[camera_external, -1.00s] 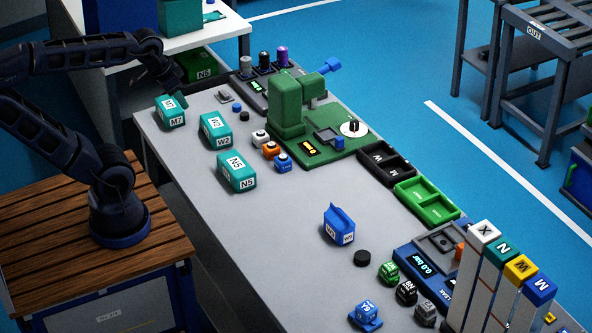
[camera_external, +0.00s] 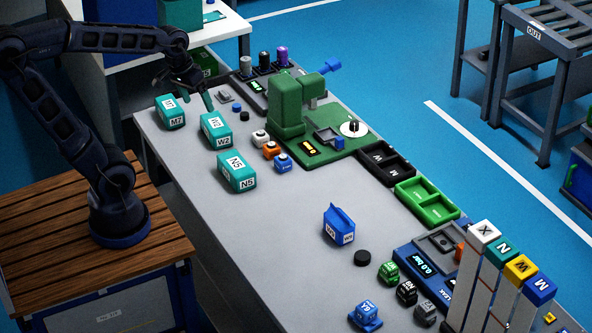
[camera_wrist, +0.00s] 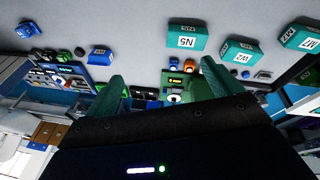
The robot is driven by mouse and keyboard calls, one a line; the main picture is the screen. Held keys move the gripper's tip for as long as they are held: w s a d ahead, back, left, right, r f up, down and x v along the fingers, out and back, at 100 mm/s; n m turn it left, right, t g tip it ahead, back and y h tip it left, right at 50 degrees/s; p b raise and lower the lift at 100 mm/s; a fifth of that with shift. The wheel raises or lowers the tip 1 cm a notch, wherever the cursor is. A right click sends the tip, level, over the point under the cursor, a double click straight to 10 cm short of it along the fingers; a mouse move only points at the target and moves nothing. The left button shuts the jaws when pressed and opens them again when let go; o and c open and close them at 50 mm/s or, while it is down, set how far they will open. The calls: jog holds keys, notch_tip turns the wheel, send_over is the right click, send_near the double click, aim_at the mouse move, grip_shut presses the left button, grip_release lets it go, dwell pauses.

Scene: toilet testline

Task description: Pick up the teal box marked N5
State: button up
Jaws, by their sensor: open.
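The teal box marked N5 (camera_external: 237,172) lies on the grey bench, the nearest of three teal boxes in a row. In the wrist view it shows at upper middle (camera_wrist: 188,40), its label facing me. The teal W2 box (camera_external: 216,131) and the teal M7 box (camera_external: 170,112) lie farther back along the row. My gripper (camera_external: 188,98) is open above the far end of the bench, near M7 and W2 and apart from N5. In the wrist view its two teal fingers (camera_wrist: 162,80) are spread with nothing held between them.
Small white, orange and blue blocks (camera_external: 270,150) stand just right of N5. A green machine (camera_external: 288,108) stands behind them. A blue carton (camera_external: 339,225) is farther along the bench. The bench top (camera_external: 255,225) between N5 and the carton is clear.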

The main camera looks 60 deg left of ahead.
jog(key=w+a+f+n+g+h, duration=0.1)
jog(key=w+a+f+n, duration=0.1)
jog(key=w+f+n, duration=0.25)
jog(key=w+a+f+n+g+h, duration=0.1)
jog(key=w+a+f+n, duration=0.2)
jog(key=w+f, duration=0.25)
jog(key=n+g+h, duration=0.1)
jog(key=n, duration=0.6)
send_near(235, 162)
jog(key=shift+a+f, duration=0.25)
jog(key=shift+f, duration=0.15)
jog(key=shift+f+h, duration=0.3)
jog(key=shift+f, duration=0.25)
jog(key=x, duration=0.4)
jog(key=shift+d+f, duration=0.25)
jog(key=shift+f, duration=0.1)
jog(key=shift+d+x, duration=0.1)
jog(key=shift+x, duration=1.25)
jog(key=shift+d+x, duration=0.15)
jog(key=shift+x, duration=1.15)
jog(key=shift+r, duration=0.15)
jog(key=shift+c, duration=0.2)
jog(key=c, duration=1.2)
jog(key=shift+r, duration=0.1)
